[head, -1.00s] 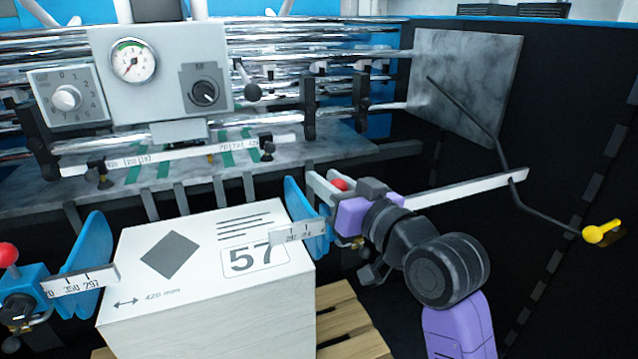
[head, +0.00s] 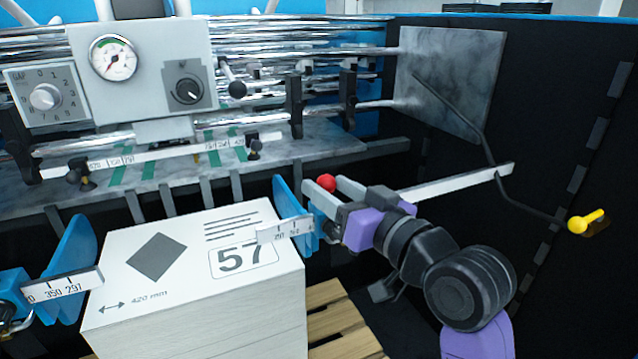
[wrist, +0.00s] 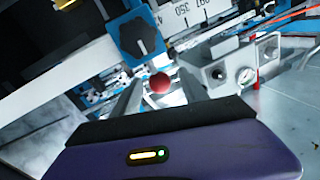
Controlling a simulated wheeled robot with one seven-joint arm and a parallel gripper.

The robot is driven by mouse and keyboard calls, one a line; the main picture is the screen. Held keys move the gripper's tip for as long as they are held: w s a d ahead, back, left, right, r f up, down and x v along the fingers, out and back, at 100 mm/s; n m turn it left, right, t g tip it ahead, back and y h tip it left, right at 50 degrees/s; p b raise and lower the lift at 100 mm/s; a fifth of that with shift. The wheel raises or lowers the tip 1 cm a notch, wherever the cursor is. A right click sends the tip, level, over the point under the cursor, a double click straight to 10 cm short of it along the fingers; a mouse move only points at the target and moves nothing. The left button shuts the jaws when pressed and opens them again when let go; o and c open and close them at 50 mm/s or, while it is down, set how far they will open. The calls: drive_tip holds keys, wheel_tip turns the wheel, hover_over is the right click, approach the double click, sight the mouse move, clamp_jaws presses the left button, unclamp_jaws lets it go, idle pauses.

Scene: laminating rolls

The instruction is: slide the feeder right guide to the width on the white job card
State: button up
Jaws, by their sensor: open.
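The feeder right guide (head: 289,205) is a blue plate with a white scale tab, at the right edge of the paper stack. Its red ball knob (head: 326,183) sits by my gripper (head: 332,187), which is open with a finger on each side of the knob. In the wrist view the red knob (wrist: 160,83) shows between the two fingers (wrist: 158,90). The white job card (head: 190,255) lies on top of the stack, printed with a grey diamond, "57" and a width that reads 420 mm. The scale digits on the right guide are too small to read surely.
The left guide (head: 70,262) is blue, with a scale showing 350 and 297. A white rail (head: 460,182) runs right from behind my gripper. A bent black lever with a yellow knob (head: 588,222) stands at the right. A wooden pallet (head: 335,315) shows below the stack.

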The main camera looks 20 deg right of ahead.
drive_tip(key=s, duration=0.3)
drive_tip(key=shift+s+d, duration=0.1)
drive_tip(key=shift+d, duration=0.2)
